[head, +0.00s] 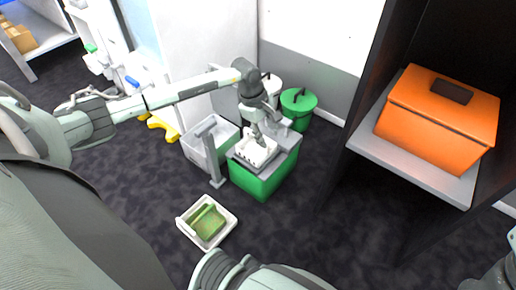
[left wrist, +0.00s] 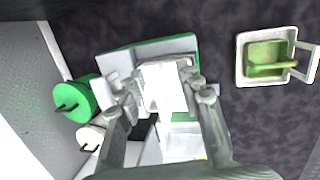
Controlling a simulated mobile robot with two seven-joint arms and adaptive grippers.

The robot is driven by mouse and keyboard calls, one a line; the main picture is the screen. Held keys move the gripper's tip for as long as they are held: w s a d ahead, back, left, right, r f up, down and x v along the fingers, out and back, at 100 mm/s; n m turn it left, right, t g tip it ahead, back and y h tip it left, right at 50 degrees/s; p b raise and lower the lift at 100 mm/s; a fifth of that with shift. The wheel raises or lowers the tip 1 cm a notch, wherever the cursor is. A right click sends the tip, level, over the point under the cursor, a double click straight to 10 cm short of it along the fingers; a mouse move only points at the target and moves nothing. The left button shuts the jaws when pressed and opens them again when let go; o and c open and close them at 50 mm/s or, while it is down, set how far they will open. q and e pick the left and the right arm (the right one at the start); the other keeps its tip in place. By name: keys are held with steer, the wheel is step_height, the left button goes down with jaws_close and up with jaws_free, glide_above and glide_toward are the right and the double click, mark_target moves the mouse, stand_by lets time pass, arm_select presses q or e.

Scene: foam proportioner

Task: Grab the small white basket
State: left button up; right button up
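A small white basket (head: 257,152) sits on top of a green box with a grey lid (head: 262,183). It also shows in the left wrist view (left wrist: 163,86). My left gripper (head: 257,132) is right above it, pointing down. In the left wrist view, the left gripper's fingers (left wrist: 160,88) are spread on either side of the basket, close to its sides. I cannot tell whether they touch it. The fingers partly hide the basket's sides. I do not make out my right gripper.
A white basket with a green item inside (head: 188,231) lies on the dark floor. A grey bin (head: 195,152) stands left of the green box. A green lidded bucket (head: 298,101) is behind. An orange box (head: 437,118) sits on the right shelf.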

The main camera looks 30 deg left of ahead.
arm_select(q)
steer(key=shift+y, duration=0.8)
steer(key=w+a+f+b, duration=0.1)
steer(key=f, duration=0.1)
steer(key=w+a+f+b, duration=0.1)
steer(key=a+f, duration=0.1)
steer(key=w+a+f+b, duration=0.1)
steer(key=a+f, duration=0.1)
steer(key=f, duration=0.1)
steer(key=shift+a, duration=0.2)
jaws_close()
